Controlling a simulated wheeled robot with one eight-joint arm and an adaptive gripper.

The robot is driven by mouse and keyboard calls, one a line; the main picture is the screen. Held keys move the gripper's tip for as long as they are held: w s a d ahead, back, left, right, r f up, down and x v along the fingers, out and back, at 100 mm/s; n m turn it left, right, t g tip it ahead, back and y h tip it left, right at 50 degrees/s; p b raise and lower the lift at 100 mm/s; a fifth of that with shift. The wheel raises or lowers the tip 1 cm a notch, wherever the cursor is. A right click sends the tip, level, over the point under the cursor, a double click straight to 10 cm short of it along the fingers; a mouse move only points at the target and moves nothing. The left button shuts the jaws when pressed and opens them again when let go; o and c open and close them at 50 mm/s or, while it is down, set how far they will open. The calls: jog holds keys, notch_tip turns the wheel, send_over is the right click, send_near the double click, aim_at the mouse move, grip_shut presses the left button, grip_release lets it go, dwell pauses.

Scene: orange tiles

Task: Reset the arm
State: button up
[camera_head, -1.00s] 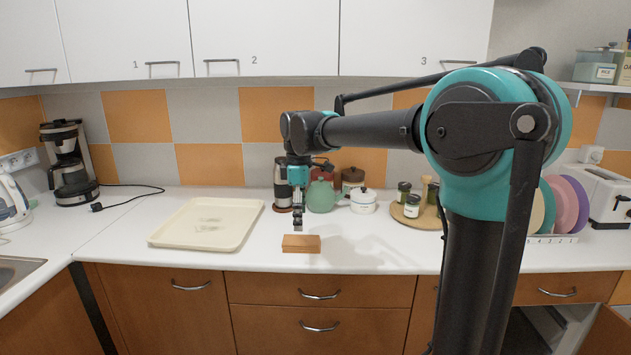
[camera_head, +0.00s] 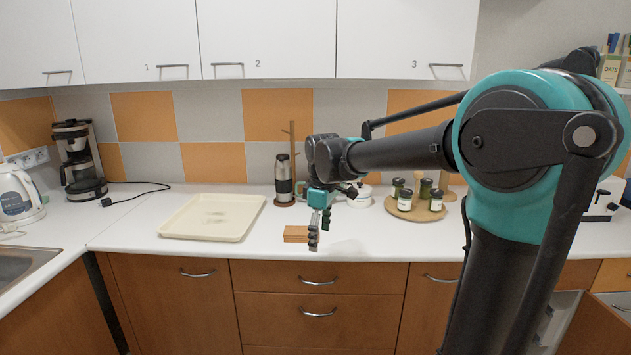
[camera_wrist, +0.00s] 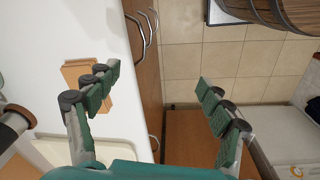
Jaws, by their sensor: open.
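My gripper (camera_head: 315,235) hangs from my arm near the counter's front edge, pointing down. In the wrist view its two green-padded fingers (camera_wrist: 160,95) are spread wide with nothing between them. The wooden block (camera_head: 295,234) lies on the white counter just left of the fingers in the head view. In the wrist view the block (camera_wrist: 82,72) shows beside and partly behind the left finger, on the counter. I cannot tell whether the finger touches it.
A cream tray (camera_head: 176,231) lies left on the counter (camera_head: 130,232). A round board (camera_head: 409,214) with jars is to the right. Drawers with handles (camera_head: 318,282) are below.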

jog(key=s+d+f+m+t, duration=0.3)
jog(key=s+d+f+m, duration=1.1)
jog(key=s+d+f, duration=0.3)
jog(key=shift+s+d+f, duration=0.3)
jog(key=shift+d+f, duration=0.15)
jog(key=shift+f, duration=0.3)
